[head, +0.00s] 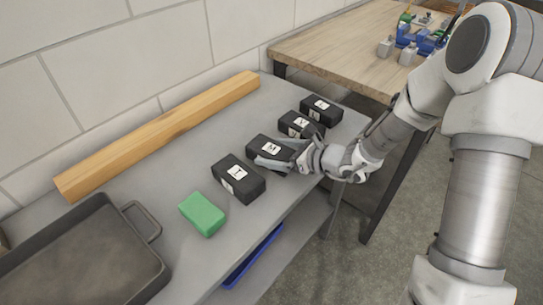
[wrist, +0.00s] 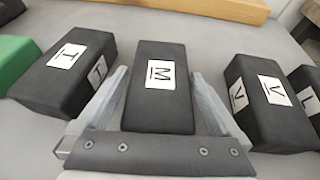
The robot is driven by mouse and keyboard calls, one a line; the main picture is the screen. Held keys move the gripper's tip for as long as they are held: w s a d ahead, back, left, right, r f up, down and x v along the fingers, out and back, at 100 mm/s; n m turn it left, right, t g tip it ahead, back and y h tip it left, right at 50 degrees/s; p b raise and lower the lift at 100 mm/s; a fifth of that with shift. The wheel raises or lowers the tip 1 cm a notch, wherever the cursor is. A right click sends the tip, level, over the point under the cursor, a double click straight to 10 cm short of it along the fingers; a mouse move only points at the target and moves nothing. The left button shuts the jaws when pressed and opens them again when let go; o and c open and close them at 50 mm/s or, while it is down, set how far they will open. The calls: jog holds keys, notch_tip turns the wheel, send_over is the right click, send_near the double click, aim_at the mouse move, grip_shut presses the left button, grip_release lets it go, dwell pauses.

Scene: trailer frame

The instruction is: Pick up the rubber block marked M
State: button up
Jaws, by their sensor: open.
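The black rubber block marked M (wrist: 157,99) lies on the grey bench top, its white label facing up. In the head view the M block (head: 265,146) is in the row of black blocks, partly hidden by my gripper (head: 277,163). In the wrist view my gripper (wrist: 160,95) is open, with one finger on each side of the M block and the block's near end between them. A gap shows beside each finger. I cannot tell how low the fingertips are relative to the block.
Another block (head: 321,109) is farther along. A green block (head: 202,214), a dark tray (head: 150,262) and a wooden beam (head: 160,135) share the bench.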

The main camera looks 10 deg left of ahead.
jog(key=shift+w+a+f, duration=0.25)
jog(key=shift+w+a, duration=0.05)
jog(key=shift+a, duration=0.25)
jog(key=c, duration=1.6)
jog(key=shift+r, duration=0.1)
